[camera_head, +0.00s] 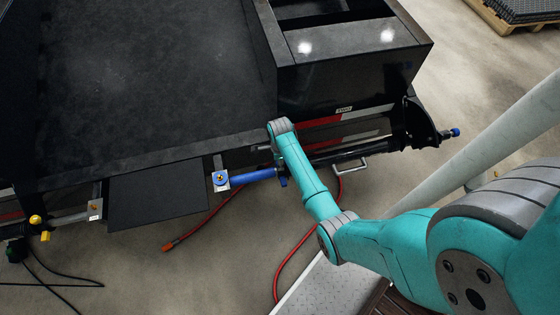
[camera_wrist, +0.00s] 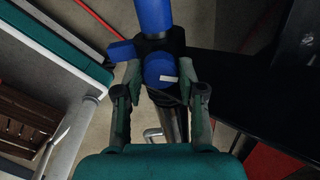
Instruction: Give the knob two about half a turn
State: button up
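A round blue knob (camera_wrist: 158,66) with a short white mark on its face is in the upper middle of the wrist view. My gripper (camera_wrist: 161,78) has one finger on each side of it. The fingers are apart, and narrow gaps seem to show between them and the knob; I cannot tell whether either touches it. In the head view, my arm's wrist hides my fingers, and a small blue part (camera_head: 283,182) shows beside it at the end of a blue tube (camera_head: 252,176).
A black trailer bed (camera_head: 130,80) fills the upper left, with an open black box (camera_head: 350,75) at its right. A dark bar with a blue end (camera_head: 455,132) runs to the right. A red hose (camera_head: 290,262) lies on the floor. A blue lever (camera_wrist: 122,51) sits left of the knob.

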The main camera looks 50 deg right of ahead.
jog(key=c, duration=0.3)
jog(key=shift+n, duration=2.4)
jog(key=o, duration=1.1)
jog(key=shift+r, duration=0.1)
notch_tip(320, 180, up, 12)
jog(key=shift+f, duration=0.1)
